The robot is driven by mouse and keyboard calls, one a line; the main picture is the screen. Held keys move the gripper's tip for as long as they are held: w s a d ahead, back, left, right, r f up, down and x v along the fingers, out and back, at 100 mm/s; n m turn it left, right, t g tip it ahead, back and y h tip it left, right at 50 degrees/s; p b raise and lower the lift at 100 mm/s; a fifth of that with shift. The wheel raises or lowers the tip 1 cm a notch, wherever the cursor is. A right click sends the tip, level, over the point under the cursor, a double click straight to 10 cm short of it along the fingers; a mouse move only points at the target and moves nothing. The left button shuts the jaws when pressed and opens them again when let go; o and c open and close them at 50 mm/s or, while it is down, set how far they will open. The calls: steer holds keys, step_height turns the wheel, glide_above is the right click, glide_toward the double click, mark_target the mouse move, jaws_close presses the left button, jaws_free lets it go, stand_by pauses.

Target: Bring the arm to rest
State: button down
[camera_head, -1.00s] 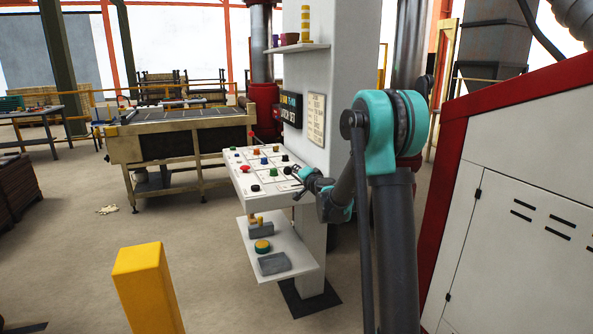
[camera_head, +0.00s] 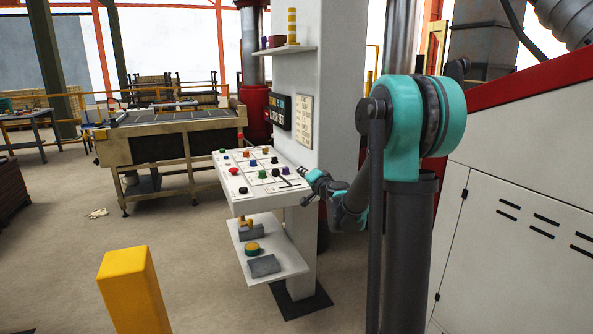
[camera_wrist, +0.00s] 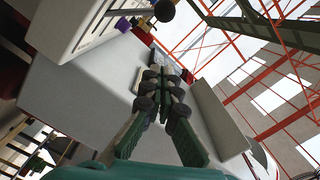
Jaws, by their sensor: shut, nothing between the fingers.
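My arm (camera_head: 410,130) rises on the right of the head view, its teal joint high and its forearm bent down toward the control panel. My gripper (camera_head: 303,171) is at the panel's right edge, small in this view. In the wrist view my gripper (camera_wrist: 166,78) has its dark fingers together, with nothing held. The white pillar (camera_wrist: 75,90) stands behind the fingers in that view. Whether the fingers touch anything cannot be told.
The sloped control panel (camera_head: 236,190) carries several coloured buttons. Below it, a shelf (camera_head: 290,268) holds grey blocks and a round yellow-green piece. A yellow post (camera_head: 132,290) stands in front. A red-edged white cabinet (camera_head: 520,215) is close on the right. Open floor lies at left.

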steer(key=shift+s+d, duration=0.15)
steer(key=shift+s, duration=0.3)
steer(key=s+a+f+n+g+y, duration=0.1)
steer(key=s+a+f+n+g, duration=0.1)
steer(key=s, duration=0.4)
steer(key=s+a+f+n+g, duration=0.1)
steer(key=s+f+n+g, duration=0.15)
steer(key=s, duration=0.25)
steer(key=s+d+f+n+g+h, duration=0.1)
steer(key=s+d+f, duration=0.3)
steer(key=s, duration=0.6)
steer(key=s+d+f+n+g+h, duration=0.1)
steer(key=s+d+f+g+h, duration=0.3)
steer(key=s+f, duration=0.5)
steer(key=s+d+f+n+g+h, duration=0.1)
steer(key=s+d+f, duration=0.3)
steer(key=s, duration=0.7)
step_height(320, 180, down, 2)
steer(key=shift+f+g+h, duration=0.2)
steer(key=shift+g+h, duration=0.5)
steer(key=shift+g, duration=0.15)
stand_by(2.5)
